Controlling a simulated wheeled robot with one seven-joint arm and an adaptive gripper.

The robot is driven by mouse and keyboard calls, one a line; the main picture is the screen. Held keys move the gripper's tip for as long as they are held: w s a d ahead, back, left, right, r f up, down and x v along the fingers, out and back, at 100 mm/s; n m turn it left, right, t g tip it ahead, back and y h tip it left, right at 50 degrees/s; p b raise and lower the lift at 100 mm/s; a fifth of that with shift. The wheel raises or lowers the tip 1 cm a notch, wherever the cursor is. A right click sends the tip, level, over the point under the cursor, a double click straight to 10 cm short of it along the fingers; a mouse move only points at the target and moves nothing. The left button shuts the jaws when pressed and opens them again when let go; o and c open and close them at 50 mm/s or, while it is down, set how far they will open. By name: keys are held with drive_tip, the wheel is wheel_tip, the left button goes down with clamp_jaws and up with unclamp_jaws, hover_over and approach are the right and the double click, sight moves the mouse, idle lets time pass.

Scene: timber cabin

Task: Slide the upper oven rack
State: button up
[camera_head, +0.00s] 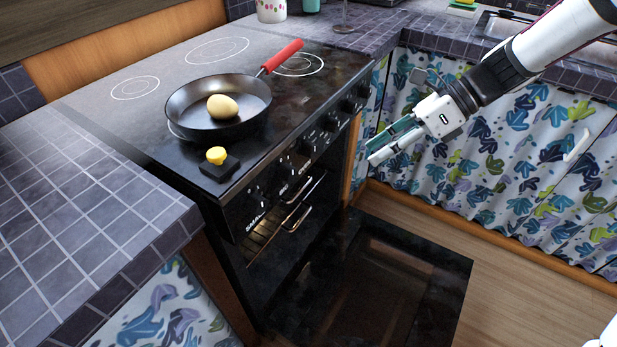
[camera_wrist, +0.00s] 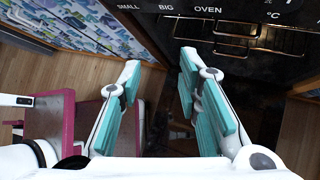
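The oven (camera_head: 270,195) stands with its door (camera_head: 400,275) folded down flat near the floor. Inside its mouth, wire rack bars (camera_head: 262,237) and two shiny looped bars (camera_head: 297,217) show just under the control panel. I cannot tell which loop belongs to the upper rack. In the wrist view, metal rack bars (camera_wrist: 240,42) show in the dark oven at the upper right. My gripper (camera_head: 376,146) is open and empty, in the air to the right of the oven front, apart from the racks. In the wrist view, its teal-padded fingers (camera_wrist: 160,62) are spread wide.
A black pan (camera_head: 185,118) with a red handle holds an egg-like object (camera_head: 222,107) on the hob. A small black block with a yellow top (camera_head: 217,156) sits at the hob's front corner. Patterned curtains (camera_head: 500,175) hang at right. Wooden floor (camera_head: 510,290) is clear beside the door.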

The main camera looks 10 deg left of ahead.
drive_tip(key=w+a+f+m+y+b, duration=0.2)
drive_tip(key=w+f+m, duration=0.2)
drive_tip(key=f, duration=0.3)
drive_tip(key=w+a+f+m+y+b, duration=0.2)
drive_tip(key=w+f+m+b, duration=0.15)
drive_tip(key=f, duration=0.35)
drive_tip(key=m+t+y+b, duration=0.2)
drive_tip(key=m+y+b, duration=0.15)
drive_tip(key=m, duration=0.55)
approach(302, 187)
drive_tip(key=shift+n+h, duration=0.25)
drive_tip(key=a+b, duration=0.1)
drive_tip(key=a, duration=0.2)
drive_tip(key=a+f+b, duration=0.1)
drive_tip(key=a, duration=0.2)
drive_tip(key=a+f+b, duration=0.1)
drive_tip(key=a+b, duration=0.1)
drive_tip(key=a, duration=0.2)
drive_tip(key=shift+s, duration=0.25)
drive_tip(key=shift+c, duration=0.5)
clamp_jaws()
